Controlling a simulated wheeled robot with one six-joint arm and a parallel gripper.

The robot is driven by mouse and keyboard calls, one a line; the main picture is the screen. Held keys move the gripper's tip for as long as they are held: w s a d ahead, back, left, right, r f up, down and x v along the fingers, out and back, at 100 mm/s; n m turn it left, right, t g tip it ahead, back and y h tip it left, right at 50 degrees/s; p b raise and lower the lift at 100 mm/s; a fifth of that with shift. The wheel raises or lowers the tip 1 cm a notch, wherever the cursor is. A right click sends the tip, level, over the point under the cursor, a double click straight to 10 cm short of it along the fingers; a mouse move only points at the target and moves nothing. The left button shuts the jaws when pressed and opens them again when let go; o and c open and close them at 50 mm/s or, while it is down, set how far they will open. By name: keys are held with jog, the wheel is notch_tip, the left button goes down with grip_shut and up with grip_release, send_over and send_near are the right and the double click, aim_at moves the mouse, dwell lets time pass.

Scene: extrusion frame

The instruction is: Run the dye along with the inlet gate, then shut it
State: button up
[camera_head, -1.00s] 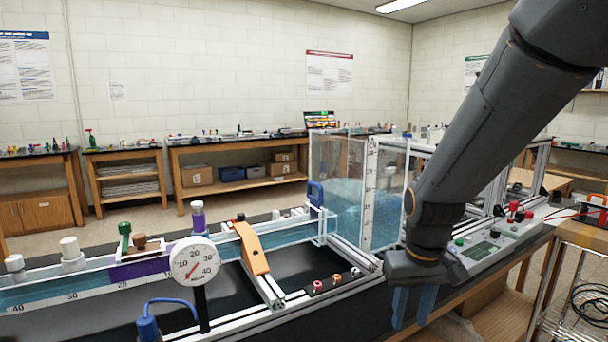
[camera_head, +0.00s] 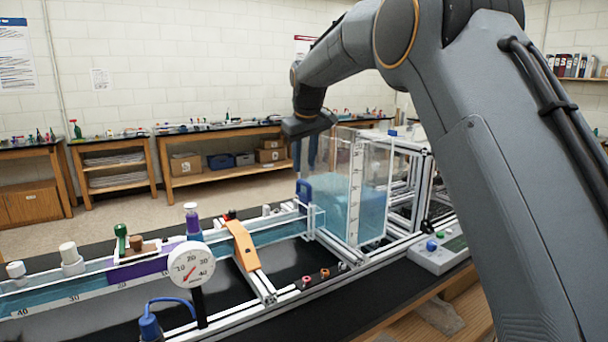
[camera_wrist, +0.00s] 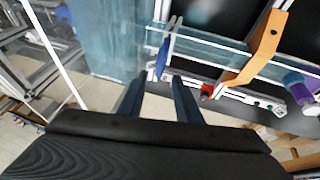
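The inlet gate's blue handle (camera_head: 304,191) stands at the channel's end beside the clear water tank (camera_head: 342,215). In the wrist view the handle (camera_wrist: 162,60) lies just beyond the fingertips, near the line between them. My gripper (camera_head: 305,165) points down above the handle, apart from it. Its two fingers are spread, with nothing between them in the wrist view (camera_wrist: 154,84). A purple bottle with a white cap (camera_head: 193,222) stands by the channel behind the dial. A purple patch (camera_head: 140,268) shows along the channel wall left of the dial. Whether the gate is raised is unclear.
A round dial gauge (camera_head: 191,266) stands in front of the channel (camera_head: 270,233). An orange arched piece (camera_head: 242,244) spans it. A green-handled item (camera_head: 121,240) and white knobs (camera_head: 71,256) stand farther left. A control box (camera_head: 438,250) sits right of the tank.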

aim_at(303, 181)
jog(key=p+x, duration=0.1)
jog(key=x, duration=0.5)
jog(key=shift+f+p, duration=0.25)
jog(key=shift+p, duration=0.15)
grip_shut()
